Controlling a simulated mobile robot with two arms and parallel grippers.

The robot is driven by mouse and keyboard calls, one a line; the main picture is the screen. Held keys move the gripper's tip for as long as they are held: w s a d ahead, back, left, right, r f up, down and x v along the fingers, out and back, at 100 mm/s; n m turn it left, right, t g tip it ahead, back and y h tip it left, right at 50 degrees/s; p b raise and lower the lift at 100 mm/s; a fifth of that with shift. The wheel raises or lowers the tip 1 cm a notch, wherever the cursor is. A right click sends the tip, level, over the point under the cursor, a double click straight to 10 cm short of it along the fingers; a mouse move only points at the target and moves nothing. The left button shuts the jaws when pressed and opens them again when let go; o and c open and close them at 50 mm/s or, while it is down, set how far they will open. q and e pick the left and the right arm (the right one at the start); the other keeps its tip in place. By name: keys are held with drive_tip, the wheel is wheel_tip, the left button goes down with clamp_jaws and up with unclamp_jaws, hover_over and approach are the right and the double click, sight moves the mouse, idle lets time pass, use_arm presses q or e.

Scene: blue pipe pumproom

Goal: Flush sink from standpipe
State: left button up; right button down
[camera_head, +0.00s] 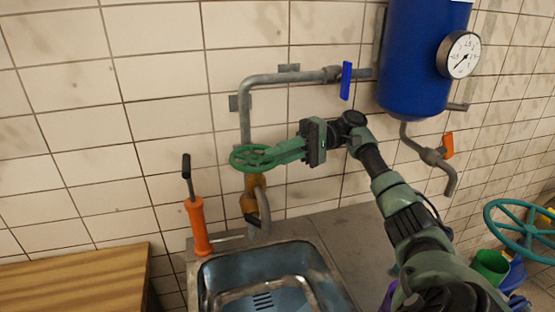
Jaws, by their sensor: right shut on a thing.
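A grey standpipe (246,125) comes down the tiled wall to a brass-coloured valve body (252,200) with a curved grey spout (264,212) above the sink. A green handwheel (246,158) sits on this pipe. My right gripper (278,153) comes in from the right and is shut on the right side of the handwheel rim; its green fingers partly hide the rim. The steel sink (211,277) below has a slotted drain (263,301). My left gripper is not in view.
A blue tank (415,60) with a gauge (462,55) hangs at the upper right. Blue (346,81) and orange (447,146) lever handles are nearby. An orange hand pump (197,225) stands left of the sink, a wooden top (80,283) at lower left, a teal wheel (520,230) at right.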

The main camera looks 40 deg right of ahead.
drive_tip(key=shift+w+d+r+n+g, duration=0.15)
drive_tip(key=shift+w+n+g, duration=0.1)
drive_tip(key=shift+n+g, duration=0.35)
drive_tip(key=shift+g, duration=0.4)
drive_tip(key=c, duration=1.5)
unclamp_jaws()
drive_tip(key=shift+w, duration=0.1)
drive_tip(key=shift+o, duration=0.2)
drive_tip(key=shift+f+t, duration=0.2)
drive_tip(key=shift+t, duration=0.1)
